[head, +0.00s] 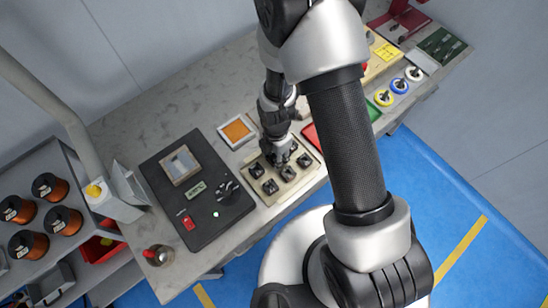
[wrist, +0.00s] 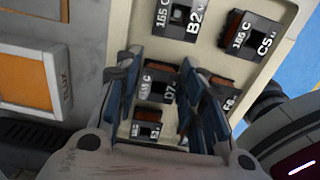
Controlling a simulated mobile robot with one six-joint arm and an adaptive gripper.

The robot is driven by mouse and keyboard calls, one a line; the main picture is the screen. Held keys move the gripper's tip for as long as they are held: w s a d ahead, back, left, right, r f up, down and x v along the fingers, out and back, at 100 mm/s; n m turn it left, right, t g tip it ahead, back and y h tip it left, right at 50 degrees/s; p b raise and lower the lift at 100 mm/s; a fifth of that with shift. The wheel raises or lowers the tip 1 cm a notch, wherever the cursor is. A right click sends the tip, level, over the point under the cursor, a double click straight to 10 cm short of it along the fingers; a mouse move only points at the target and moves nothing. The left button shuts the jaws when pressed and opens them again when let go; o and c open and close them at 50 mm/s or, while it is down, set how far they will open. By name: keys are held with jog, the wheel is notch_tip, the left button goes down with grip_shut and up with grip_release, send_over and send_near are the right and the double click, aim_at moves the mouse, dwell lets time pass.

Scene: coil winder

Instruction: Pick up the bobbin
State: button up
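Several dark, square-flanged bobbins with white lettering sit in a cream tray (head: 283,198) on the bench. In the wrist view a bobbin marked D7 (wrist: 158,82) lies between the two blue fingers of my gripper (wrist: 160,62). The fingers are apart, one on each side of it; I cannot tell whether they touch it. Another bobbin (wrist: 147,128) shows nearer, also between the fingers. Bobbins marked B2 (wrist: 178,17) and C5 (wrist: 250,38) sit farther out, and one is partly hidden behind the right finger. In the head view my gripper (head: 280,155) points down over the tray's far side.
Red and green trays flank the right side. Copper spools (head: 50,187) sit on a shelf at far left. The bench's back left is clear.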

jog(key=shift+c, duration=0.4)
jog(key=c, duration=0.6)
jog(key=shift+r, duration=0.15)
jog(key=shift+c, duration=0.2)
notch_tip(320, 180, up, 20)
jog(key=p, duration=0.5)
